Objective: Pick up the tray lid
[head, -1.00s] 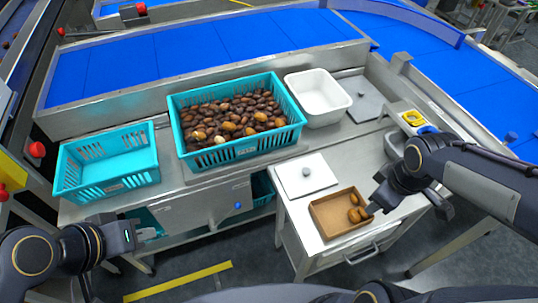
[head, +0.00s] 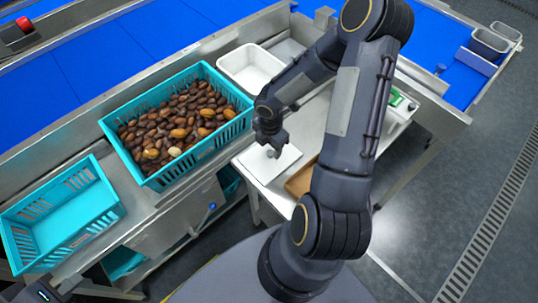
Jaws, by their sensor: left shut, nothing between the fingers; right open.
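The tray lid (head: 262,173) is a flat white square with a small knob. It lies on the steel side table, left of the brown tray (head: 299,181). My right gripper (head: 273,150) is open and points down at the lid's knob. Its fingers are at or just above the knob, and I cannot tell whether they touch it. My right arm hides much of the brown tray and its contents. My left gripper (head: 40,292) is only partly in view at the lower left corner, shut and empty, away from the lid.
A teal crate (head: 150,182) full of dates stands left of the lid. An empty teal crate (head: 108,208) is at the far left. A white bin (head: 226,66) stands behind the lid. Blue conveyor belts (head: 150,40) run along the back.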

